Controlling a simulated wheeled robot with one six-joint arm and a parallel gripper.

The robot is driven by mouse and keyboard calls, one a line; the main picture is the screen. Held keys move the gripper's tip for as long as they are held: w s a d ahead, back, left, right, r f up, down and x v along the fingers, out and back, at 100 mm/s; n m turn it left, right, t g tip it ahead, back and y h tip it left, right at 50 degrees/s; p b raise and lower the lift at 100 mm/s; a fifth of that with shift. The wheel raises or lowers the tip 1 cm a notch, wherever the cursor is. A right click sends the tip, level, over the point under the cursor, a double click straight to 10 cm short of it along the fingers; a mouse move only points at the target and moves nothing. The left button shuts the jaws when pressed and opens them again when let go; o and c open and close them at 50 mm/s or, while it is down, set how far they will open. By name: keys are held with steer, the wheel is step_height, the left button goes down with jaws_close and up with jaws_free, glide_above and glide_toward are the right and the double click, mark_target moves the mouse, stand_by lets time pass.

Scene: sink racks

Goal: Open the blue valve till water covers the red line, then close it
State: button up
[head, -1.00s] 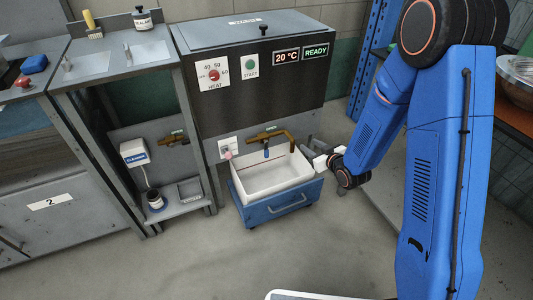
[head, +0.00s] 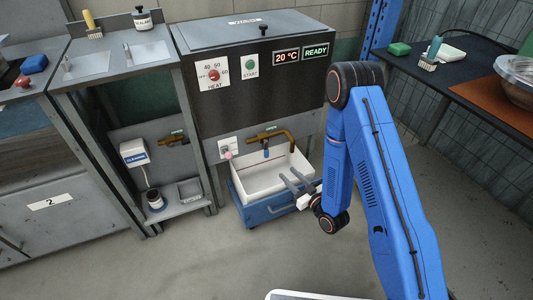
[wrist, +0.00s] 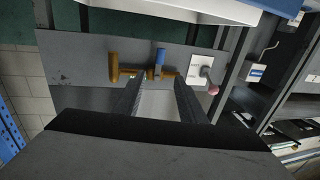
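The blue valve handle (head: 266,153) hangs on a brass tap (head: 288,134) under the dark heater box. It points down, and it also shows in the wrist view (wrist: 160,57). A white basin (head: 246,188) stands below the tap.
The basin sits in a blue wheeled cart (head: 258,212). A pink knob (head: 228,155) is on a white plate left of the tap. A second brass tap (head: 173,140) and a cleaning box (head: 133,152) are further left. A dark bench (head: 450,75) stands right. The front floor is clear.

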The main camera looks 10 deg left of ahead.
mark_target(268, 154)
steer(key=x, duration=1.7)
steer(key=shift+a, duration=0.2)
jaws_close()
